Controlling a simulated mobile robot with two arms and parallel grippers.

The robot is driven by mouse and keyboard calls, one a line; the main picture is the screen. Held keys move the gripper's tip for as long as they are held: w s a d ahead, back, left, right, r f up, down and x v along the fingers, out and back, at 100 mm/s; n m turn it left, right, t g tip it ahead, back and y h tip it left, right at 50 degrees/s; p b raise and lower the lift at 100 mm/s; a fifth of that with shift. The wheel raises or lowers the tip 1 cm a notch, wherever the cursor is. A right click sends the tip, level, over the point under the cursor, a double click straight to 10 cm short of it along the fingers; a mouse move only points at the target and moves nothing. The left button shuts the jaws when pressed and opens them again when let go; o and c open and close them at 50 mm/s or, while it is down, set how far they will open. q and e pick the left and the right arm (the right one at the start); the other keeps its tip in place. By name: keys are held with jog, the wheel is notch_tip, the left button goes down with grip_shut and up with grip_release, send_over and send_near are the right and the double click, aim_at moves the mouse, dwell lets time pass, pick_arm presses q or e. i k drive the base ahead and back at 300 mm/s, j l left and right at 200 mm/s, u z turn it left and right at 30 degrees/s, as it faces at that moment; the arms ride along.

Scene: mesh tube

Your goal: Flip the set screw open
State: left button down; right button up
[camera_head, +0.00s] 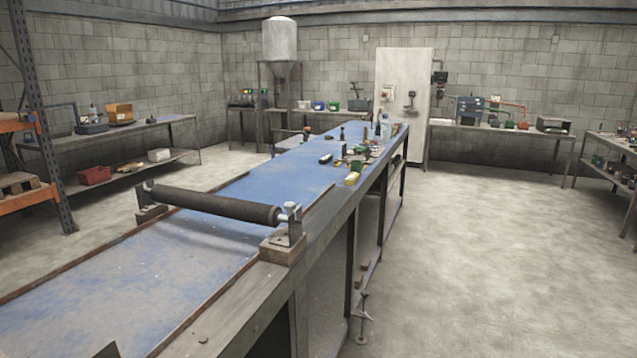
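A dark mesh tube (215,204) lies across the long blue-topped workbench (190,262). Its left end rests at a small bracket (150,211) on a block. Its right end sits at a metal bracket (291,227) on a wooden block, with a light metal fitting (289,212) at the tube's end. The set screw is too small to tell apart at this fitting. Neither of my grippers shows in the head view.
Several small tools and bottles (352,158) stand at the bench's far end. A clamp (362,318) hangs at the bench's right side. Open concrete floor (480,250) lies to the right.

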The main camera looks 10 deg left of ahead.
aim_at(292, 208)
jog(key=i+l+z, duration=0.1)
jog(key=i, duration=0.75)
